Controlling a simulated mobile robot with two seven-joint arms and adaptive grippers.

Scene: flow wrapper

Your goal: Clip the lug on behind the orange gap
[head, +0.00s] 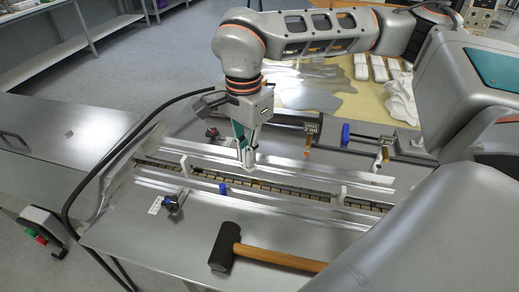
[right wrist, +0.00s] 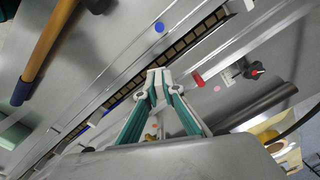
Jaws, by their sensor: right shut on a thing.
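My right gripper (head: 246,163) is over the long chain channel, pointing down, and it also shows in the right wrist view (right wrist: 158,77). Its fingers are shut on a small pale piece, likely the lug (right wrist: 158,74), mostly hidden between the fingertips. The dark segmented chain (head: 280,188) runs between metal rails and also shows in the right wrist view (right wrist: 180,47). White upright lugs stand along it, one to the left (head: 185,165) and one to the right (head: 343,194). I cannot pick out the orange gap; the gripper hides part of the chain. My left gripper is not in view.
A mallet (head: 226,246) lies on the near tabletop. A blue marker (head: 223,189) is at the near rail. A black cable (head: 100,165) loops at the left.

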